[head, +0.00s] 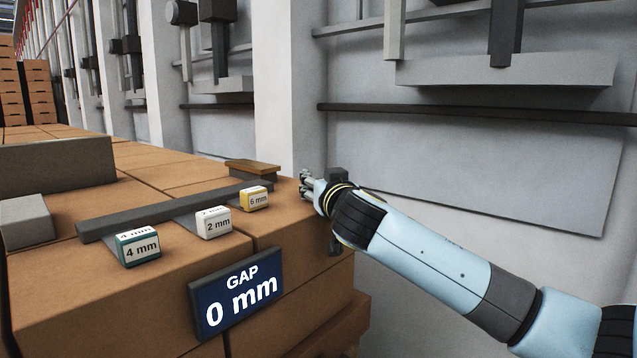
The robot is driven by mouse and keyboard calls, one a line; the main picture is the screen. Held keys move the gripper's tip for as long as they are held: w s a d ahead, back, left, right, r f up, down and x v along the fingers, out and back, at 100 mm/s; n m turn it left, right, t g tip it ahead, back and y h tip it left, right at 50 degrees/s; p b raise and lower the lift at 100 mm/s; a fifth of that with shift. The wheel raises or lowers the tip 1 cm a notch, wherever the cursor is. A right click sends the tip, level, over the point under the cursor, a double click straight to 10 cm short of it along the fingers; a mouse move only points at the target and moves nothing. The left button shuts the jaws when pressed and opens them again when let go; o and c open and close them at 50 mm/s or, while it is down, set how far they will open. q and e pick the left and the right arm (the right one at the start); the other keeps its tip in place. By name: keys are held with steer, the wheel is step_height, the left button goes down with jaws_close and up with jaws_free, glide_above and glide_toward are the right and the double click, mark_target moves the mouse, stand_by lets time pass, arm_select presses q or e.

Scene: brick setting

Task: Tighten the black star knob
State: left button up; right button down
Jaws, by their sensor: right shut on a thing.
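My right gripper (308,188) is at the right end of the brick stack, with its fingers closed at the stack's edge. It is shut on the black star knob, which the fingers and wrist mostly hide. A small dark block (338,174) shows just behind the gripper, and another dark piece shows below the wrist. I cannot tell whether these belong to the knob's clamp. A blue sign (237,303) on the stack's front reads "GAP 0 mm". My left gripper is out of view.
On the bricks, a long dark bar (150,215) lies behind three marked blocks: 4 mm (137,250), 2 mm (214,224) and 6 mm (255,199). A grey block (26,222) sits at left. A pale wall with metal fittings stands behind.

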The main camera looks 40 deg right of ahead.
steer(key=shift+f, duration=0.1)
stand_by(0.4)
steer(key=c, duration=0.9)
jaws_free()
steer(key=shift+s, duration=0.1)
steer(key=shift+s+a, duration=0.1)
steer(key=v, duration=1.1)
steer(key=shift+s+a, duration=0.15)
steer(key=shift+s, duration=0.2)
